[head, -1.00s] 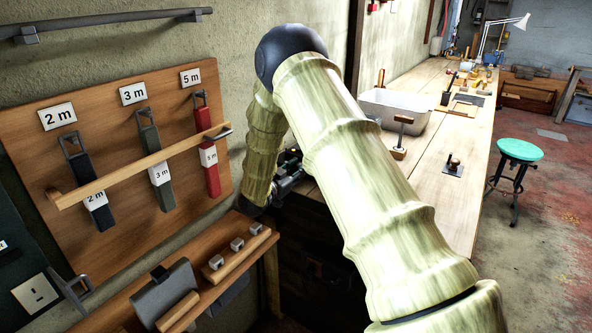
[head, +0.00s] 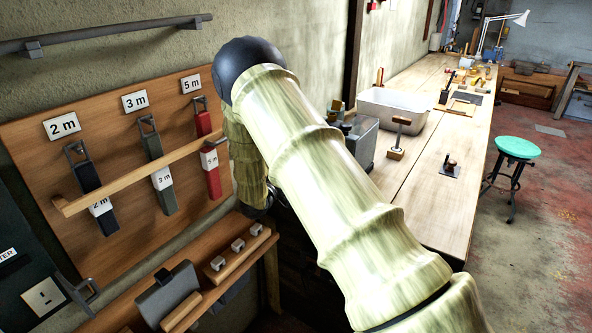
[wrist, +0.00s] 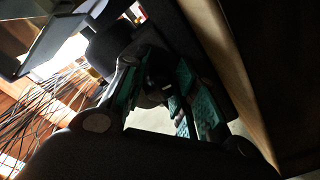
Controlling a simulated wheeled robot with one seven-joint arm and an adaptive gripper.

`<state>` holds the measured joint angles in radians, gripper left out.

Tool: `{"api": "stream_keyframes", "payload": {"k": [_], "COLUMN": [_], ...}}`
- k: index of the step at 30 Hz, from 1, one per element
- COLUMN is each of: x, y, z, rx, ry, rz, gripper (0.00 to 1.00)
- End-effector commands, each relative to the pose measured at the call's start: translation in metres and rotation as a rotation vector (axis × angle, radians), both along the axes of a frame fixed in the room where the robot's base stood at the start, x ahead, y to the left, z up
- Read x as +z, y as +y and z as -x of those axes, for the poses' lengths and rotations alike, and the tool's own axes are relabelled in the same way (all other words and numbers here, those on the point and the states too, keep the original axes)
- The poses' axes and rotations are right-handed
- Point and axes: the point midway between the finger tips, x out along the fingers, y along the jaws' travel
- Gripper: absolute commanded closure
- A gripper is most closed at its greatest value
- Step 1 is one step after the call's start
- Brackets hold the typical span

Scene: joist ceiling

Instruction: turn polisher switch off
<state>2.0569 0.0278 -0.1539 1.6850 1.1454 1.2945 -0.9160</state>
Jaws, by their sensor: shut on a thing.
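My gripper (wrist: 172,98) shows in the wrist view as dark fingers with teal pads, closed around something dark. What it holds is too shadowed to make out. In the head view my arm hides the gripper. No switch that I can clearly tell as the polisher's shows in either view. A grey box-like machine (head: 363,142) stands at the near end of the long bench, partly behind my arm; I cannot tell whether it is the polisher. A dark panel (head: 28,268) at the left edge bears a cut-off label ending in "TER", a white plate and a grey handle.
A wooden board (head: 120,120) on the left wall holds tags marked 2 m, 3 m and 5 m behind a rail. A shelf (head: 262,240) below carries blocks. The long bench (head: 430,190) holds a white basin (head: 393,106). A green stool (head: 517,147) stands right.

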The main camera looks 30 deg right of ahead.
Motion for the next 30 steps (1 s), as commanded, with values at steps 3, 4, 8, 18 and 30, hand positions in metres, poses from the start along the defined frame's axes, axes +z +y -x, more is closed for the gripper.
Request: {"api": "stream_keyframes", "payload": {"k": [3,4,8,18,30], "x": [0.0006,0.0007,0.0006,0.0002,0.0002], "y": [0.0011,0.0012,0.0008,0.0004,0.0005], "z": [-0.0001,-0.0002,-0.0001,0.0001,0.0001], "rx": [0.002,0.002,0.002,0.001,0.001], "ry": [0.061,0.073,0.117,0.158,0.157], "rz": [0.024,0.029,0.048,0.066,0.064], "gripper": [0.95,0.95,0.95,0.95,0.51]}}
